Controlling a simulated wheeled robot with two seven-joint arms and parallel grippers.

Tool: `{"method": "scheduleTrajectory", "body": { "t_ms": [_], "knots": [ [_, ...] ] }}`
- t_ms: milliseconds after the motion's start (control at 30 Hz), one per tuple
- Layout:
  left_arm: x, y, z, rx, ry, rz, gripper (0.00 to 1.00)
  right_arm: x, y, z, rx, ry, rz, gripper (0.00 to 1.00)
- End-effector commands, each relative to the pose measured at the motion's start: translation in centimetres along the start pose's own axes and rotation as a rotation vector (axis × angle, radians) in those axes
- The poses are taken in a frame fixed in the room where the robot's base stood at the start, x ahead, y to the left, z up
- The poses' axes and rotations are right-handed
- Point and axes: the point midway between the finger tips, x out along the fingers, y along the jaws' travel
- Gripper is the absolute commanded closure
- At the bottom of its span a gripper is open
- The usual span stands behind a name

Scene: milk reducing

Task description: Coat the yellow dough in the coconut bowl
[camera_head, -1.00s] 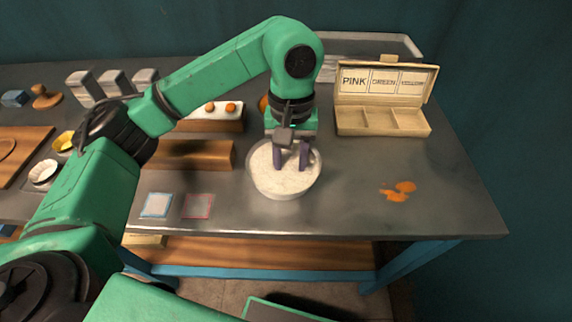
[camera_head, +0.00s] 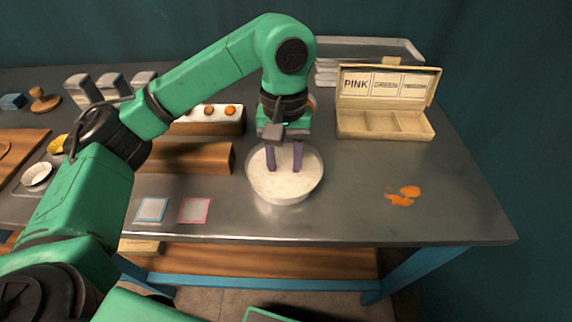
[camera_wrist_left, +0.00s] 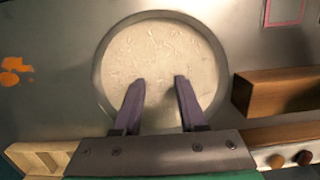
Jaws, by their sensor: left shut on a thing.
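The coconut bowl (camera_head: 283,197) stands on the table, filled with pale white flakes; its rim shows in the left wrist view (camera_wrist_left: 98,66). In the left wrist view the two fingers (camera_wrist_left: 160,82) stand apart, shut on the yellow dough. The dough cannot be made out between them; only pale flakes show there. My right gripper is not in view.
An open box (camera_head: 385,123) with labelled compartments stands at the back right. Orange flattened pieces (camera_head: 402,197) lie on the right. A wooden block (camera_head: 190,157) is just left of the bowl. Two square pads (camera_head: 194,210) lie at the front left.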

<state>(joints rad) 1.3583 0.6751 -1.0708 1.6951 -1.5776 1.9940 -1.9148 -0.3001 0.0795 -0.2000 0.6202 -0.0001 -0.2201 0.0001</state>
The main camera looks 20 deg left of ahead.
Motion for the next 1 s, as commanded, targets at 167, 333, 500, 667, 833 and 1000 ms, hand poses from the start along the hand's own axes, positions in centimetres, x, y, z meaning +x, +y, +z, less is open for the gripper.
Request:
{"method": "scheduleTrajectory", "body": {
  "t_ms": [167,333,500,667,833,1000],
  "knots": [
    [-0.2,0.0,0.0,0.000,0.000,0.000,1.00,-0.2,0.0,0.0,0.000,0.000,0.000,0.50],
    [-1.5,0.0,0.1,-0.001,0.001,0.001,1.00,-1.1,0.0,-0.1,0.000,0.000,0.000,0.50],
    [-2.8,0.0,0.3,-0.001,0.000,0.001,1.00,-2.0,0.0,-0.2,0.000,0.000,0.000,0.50],
    [-4.0,0.0,0.5,-0.001,0.000,0.001,1.00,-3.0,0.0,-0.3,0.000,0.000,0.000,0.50],
    [-5.3,0.0,0.6,-0.001,0.000,0.001,1.00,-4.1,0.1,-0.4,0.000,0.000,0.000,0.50],
    [-6.5,0.0,0.8,-0.001,0.000,0.000,1.00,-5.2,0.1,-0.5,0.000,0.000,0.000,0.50]
  ]
}}
